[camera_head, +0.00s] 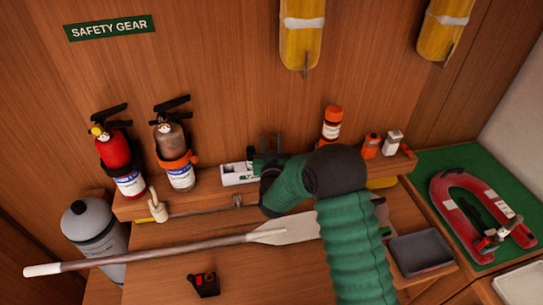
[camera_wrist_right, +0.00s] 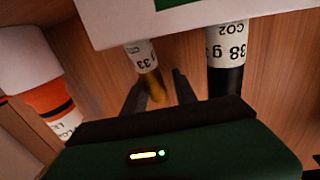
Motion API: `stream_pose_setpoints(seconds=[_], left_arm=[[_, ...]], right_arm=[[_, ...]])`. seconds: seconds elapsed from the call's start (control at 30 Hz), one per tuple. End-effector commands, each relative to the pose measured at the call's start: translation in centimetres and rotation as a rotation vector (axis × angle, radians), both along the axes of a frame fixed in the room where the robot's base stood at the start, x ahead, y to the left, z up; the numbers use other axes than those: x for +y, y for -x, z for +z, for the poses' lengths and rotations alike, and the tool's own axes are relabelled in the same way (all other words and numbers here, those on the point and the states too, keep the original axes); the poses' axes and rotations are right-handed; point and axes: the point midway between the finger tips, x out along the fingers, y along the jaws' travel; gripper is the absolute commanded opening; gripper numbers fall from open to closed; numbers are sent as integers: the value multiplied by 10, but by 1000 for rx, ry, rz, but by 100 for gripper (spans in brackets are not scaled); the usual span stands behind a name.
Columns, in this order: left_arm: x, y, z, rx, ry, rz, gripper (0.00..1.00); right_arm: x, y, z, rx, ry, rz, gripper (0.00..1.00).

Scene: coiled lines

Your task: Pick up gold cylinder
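The gold cylinder (camera_wrist_right: 154,84) shows in the right wrist view, with a white label and a gold end. It projects from under a white holder (camera_wrist_right: 190,18). My right gripper (camera_wrist_right: 158,92) is open. Its two dark fingers stand apart, one on each side of the gold end in this view; contact cannot be told. In the head view my right gripper (camera_head: 270,150) is beside the white holder (camera_head: 238,172) on the shelf, and the gold cylinder cannot be made out there. My left gripper is not in view.
A black CO2 cylinder (camera_wrist_right: 228,60) is close to the right finger. An orange and white bottle (camera_head: 331,125) stands behind my arm. Two extinguishers (camera_head: 116,160) (camera_head: 174,155) stand left of the holder. A paddle (camera_head: 170,252) lies across the bench, with a grey tray (camera_head: 420,254) at right.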

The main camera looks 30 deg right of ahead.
Motion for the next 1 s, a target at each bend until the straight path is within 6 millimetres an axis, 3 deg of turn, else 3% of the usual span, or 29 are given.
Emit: stream_pose_setpoints(seconds=[0.03,0.23,0.67,0.87,1.0], left_arm=[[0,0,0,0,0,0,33],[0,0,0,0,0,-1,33],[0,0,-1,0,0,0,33],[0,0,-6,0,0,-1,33],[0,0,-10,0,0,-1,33]], right_arm=[[-1,0,0,0,0,-1,26],[-1,0,0,0,0,-1,0],[0,-1,3,-1,0,-1,0],[0,0,28,-5,0,0,0],[0,0,54,-7,1,-1,0]])
